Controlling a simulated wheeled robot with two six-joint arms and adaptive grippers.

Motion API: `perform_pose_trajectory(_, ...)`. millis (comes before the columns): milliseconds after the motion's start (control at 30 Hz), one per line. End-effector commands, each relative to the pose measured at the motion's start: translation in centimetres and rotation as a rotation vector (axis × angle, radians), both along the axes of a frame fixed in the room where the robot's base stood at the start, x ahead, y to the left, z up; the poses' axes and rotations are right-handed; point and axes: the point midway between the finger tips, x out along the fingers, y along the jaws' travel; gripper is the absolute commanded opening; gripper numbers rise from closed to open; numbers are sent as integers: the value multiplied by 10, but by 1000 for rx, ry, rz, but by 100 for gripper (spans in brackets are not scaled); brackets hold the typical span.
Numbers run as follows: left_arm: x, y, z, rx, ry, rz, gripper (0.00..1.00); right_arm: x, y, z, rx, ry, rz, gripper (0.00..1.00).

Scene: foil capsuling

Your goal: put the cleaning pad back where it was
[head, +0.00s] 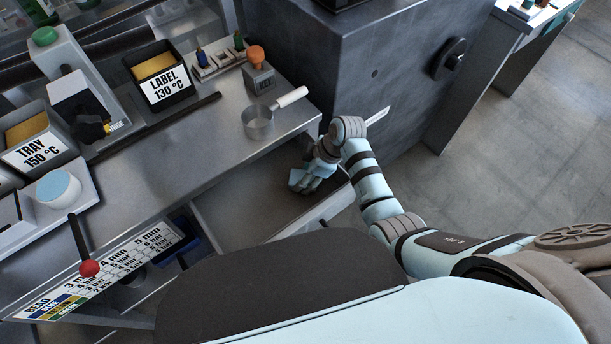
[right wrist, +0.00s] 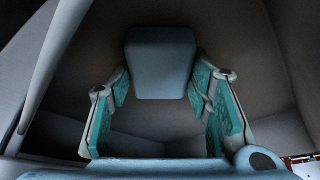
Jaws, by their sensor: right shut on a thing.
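My right gripper (head: 311,178) reaches down beside the counter's front right edge, over an open drawer-like space (head: 245,205) below the counter top. It is shut on the cleaning pad, a pale blue block (head: 296,178). In the right wrist view the pad (right wrist: 162,62) sits between the tips of the two teal-lined fingers (right wrist: 162,88). Dark walls surround it there. I cannot tell whether the pad touches the floor of that space. My left gripper is not in view.
The steel counter (head: 185,150) holds a label bin (head: 165,85), a tray bin (head: 40,150), a small pan (head: 259,122) and an orange-topped block (head: 257,75). A dark grey cabinet (head: 390,65) stands close behind my right arm. A red-knobbed lever (head: 89,268) is at lower left.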

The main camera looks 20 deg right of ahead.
Motion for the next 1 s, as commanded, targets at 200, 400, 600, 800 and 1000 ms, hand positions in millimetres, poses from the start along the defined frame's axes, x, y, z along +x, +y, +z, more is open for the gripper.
perform_pose_trajectory(200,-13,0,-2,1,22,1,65,0,0,-3,1,-1,0,13)
perform_pose_trajectory(400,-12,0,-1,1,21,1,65,0,0,-2,1,-1,0,65)
perform_pose_trajectory(600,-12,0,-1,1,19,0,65,0,0,-2,1,-1,0,65)
perform_pose_trajectory(800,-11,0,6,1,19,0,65,-1,-4,13,0,-3,0,65)
perform_pose_trajectory(1000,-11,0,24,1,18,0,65,-8,-21,59,-2,-4,0,65)
